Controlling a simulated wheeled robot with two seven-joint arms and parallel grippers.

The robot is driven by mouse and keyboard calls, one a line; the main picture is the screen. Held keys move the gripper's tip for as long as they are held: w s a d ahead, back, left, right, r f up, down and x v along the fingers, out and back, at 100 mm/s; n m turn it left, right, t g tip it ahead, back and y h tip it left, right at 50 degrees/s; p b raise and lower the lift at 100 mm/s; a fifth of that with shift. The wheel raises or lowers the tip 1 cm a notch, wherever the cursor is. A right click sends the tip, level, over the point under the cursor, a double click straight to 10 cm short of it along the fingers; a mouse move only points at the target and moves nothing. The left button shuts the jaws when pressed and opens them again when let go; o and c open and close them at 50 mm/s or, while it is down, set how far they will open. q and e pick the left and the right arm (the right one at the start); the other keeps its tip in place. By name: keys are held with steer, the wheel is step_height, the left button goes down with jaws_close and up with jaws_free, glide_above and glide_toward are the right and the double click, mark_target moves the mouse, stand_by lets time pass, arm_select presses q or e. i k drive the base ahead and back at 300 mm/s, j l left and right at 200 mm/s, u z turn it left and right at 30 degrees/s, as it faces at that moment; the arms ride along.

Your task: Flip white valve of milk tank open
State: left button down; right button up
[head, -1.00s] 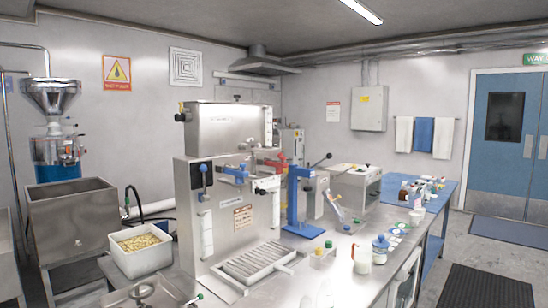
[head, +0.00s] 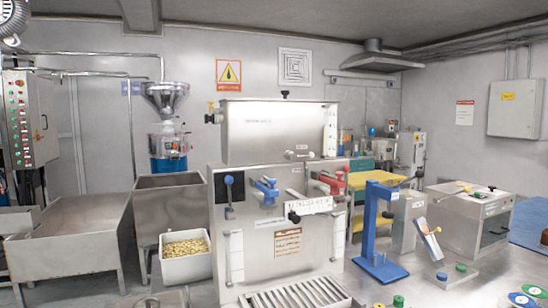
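A steel machine (head: 250,228) stands in the centre on the steel worktop, with a box-shaped steel tank (head: 275,132) on top. I cannot read a label that names the milk tank. A small whitish valve (head: 304,155) sits low on the right part of the tank's front. Below it, a white bar-like part (head: 310,206) with a dark end crosses the front panel. A blue valve (head: 267,188) and a red valve (head: 330,184) sit on the panel on either side. I cannot tell whether the whitish valve is open or shut. Neither of my grippers is in view.
A blue lever press (head: 370,225) stands to the right of the machine. A steel box (head: 475,222) is farther right. A white bin of beans (head: 186,262) is at the left, near a steel sink (head: 65,245). A slatted drip tray (head: 300,294) lies in front of the machine.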

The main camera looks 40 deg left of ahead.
mark_target(304, 156)
steer(key=u, duration=1.55)
steer(key=l+u, duration=0.75)
steer(key=u, duration=0.15)
steer(key=k+l+u, duration=0.15)
steer(key=l+u, duration=0.15)
steer(key=u, duration=0.15)
steer(key=k+l+u, duration=0.1)
steer(key=k+l, duration=0.15)
steer(key=l, duration=0.2)
steer(key=k+l+u, duration=0.1)
steer(key=k+l, duration=0.15)
steer(key=l, duration=0.2)
steer(key=k+l, duration=0.3)
steer(key=l+u, duration=0.05)
steer(key=l, duration=0.05)
